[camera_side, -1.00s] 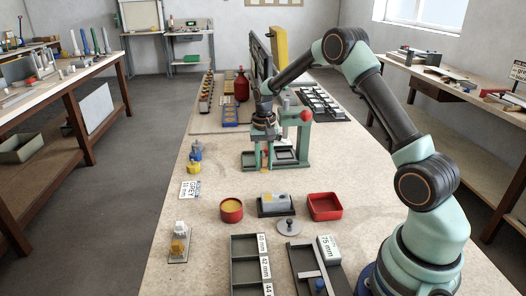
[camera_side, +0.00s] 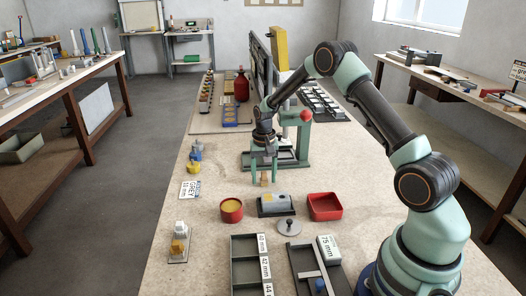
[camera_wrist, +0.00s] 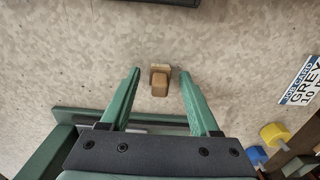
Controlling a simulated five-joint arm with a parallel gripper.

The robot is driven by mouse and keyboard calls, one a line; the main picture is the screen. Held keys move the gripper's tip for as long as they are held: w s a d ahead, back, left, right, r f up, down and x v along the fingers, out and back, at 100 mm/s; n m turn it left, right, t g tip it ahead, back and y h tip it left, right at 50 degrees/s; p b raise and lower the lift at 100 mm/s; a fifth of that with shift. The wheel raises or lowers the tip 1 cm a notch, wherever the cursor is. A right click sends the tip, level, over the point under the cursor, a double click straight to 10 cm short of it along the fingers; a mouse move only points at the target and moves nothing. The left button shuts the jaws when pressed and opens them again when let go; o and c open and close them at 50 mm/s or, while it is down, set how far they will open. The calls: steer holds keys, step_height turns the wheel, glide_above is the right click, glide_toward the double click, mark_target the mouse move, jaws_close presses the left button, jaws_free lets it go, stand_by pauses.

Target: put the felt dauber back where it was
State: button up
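A small brown wooden piece, which looks like the felt dauber (camera_side: 263,181), stands on the bench in front of the green fixture. In the wrist view the wooden piece (camera_wrist: 159,80) lies between my two fingertips, with a gap on each side. My gripper (camera_side: 264,171) is open and points down over it; the wrist view shows the gripper (camera_wrist: 159,74) with both green fingers apart. I cannot tell how far the fingertips are above the bench.
The green fixture (camera_side: 303,150) with its red knob stands just behind my gripper.

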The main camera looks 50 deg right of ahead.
mark_target(264, 171)
steer(key=s+a+r+n+t, duration=0.1)
steer(key=a+r, duration=0.1)
steer(key=r, duration=0.7)
steer(key=s+a+r+n, duration=0.1)
steer(key=a+r, duration=0.1)
steer(key=r, duration=0.7)
steer(key=s+a+r+n+t, duration=0.2)
steer(key=s+a+r+n, duration=0.1)
steer(key=s+a, duration=0.3)
steer(key=s+a+r+n+t, duration=0.2)
steer(key=s+a, duration=0.4)
steer(key=s, duration=0.4)
steer(key=shift+s+r+n+t, duration=0.3)
steer(key=shift+r+n, duration=0.35)
steer(key=shift+n, duration=0.35)
